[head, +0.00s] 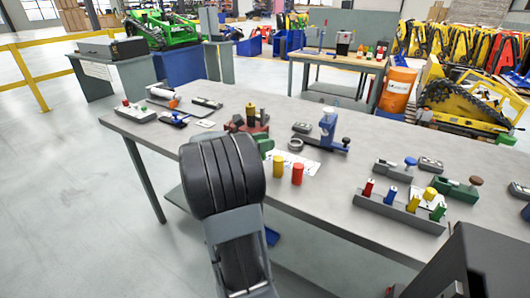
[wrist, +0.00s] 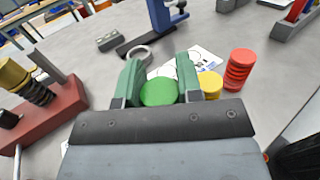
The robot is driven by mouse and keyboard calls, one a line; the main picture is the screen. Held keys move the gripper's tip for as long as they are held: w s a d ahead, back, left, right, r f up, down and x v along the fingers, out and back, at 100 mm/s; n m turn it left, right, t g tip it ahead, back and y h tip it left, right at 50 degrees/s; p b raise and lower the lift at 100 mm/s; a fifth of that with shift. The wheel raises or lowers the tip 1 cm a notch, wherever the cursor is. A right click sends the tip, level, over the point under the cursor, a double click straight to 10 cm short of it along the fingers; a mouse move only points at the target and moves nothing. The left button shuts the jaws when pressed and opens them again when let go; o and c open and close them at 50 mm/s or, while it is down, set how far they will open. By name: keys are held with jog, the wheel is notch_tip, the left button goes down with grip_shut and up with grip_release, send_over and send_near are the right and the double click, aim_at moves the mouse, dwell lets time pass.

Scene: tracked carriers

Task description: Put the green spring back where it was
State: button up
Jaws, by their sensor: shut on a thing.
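The green spring (wrist: 158,92) is a round green cylinder seen from above in the wrist view. My gripper (wrist: 158,85) has green fingers shut on either side of it. In the head view my gripper (head: 265,146) is over the near middle of the table, mostly behind my dark arm, and the green spring cannot be made out there. Whether the spring touches the table cannot be told. A yellow spring (head: 278,165) and a red spring (head: 297,173) stand just right of my gripper. They also show in the wrist view, yellow (wrist: 210,85) and red (wrist: 239,70).
A red fixture (wrist: 60,115) with a yellow-and-black spring stands left of my gripper. A blue clamp (head: 328,130), a grey ring (head: 295,144) and a printed sheet (head: 305,160) lie beyond. A grey rack (head: 400,212) with several coloured cylinders is at right.

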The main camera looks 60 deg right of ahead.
jog(key=shift+d+f+b, duration=0.2)
jog(key=shift+f+b, duration=0.15)
jog(key=shift+f, duration=1.45)
jog(key=shift+f, duration=0.15)
jog(key=o, duration=0.7)
